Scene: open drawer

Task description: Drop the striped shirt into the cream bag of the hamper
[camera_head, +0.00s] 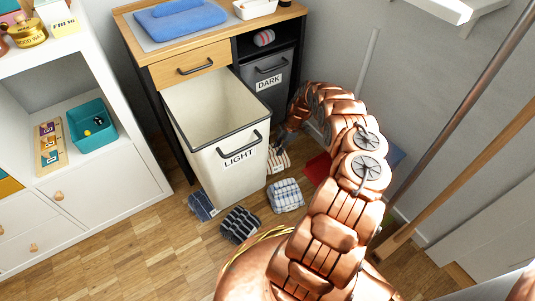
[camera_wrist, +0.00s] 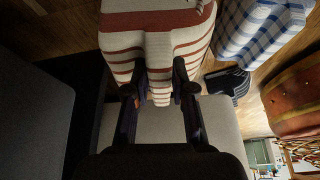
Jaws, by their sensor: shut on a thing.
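The striped shirt (camera_head: 278,160), cream with rust-red stripes, is beside the right side of the cream bag in the head view. In the wrist view the striped shirt (camera_wrist: 155,42) is large, with part of it pinched between the two dark fingers of my gripper (camera_wrist: 158,95). The cream bag (camera_head: 203,150), labelled LIGHT, is pulled out of the hamper (camera_head: 160,125), open at the top, and looks empty. I cannot tell whether the shirt touches the floor.
A grey DARK bag (camera_head: 268,78) sits inside the hamper. A white shelf unit (camera_head: 95,190) stands left; floor is clear between.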

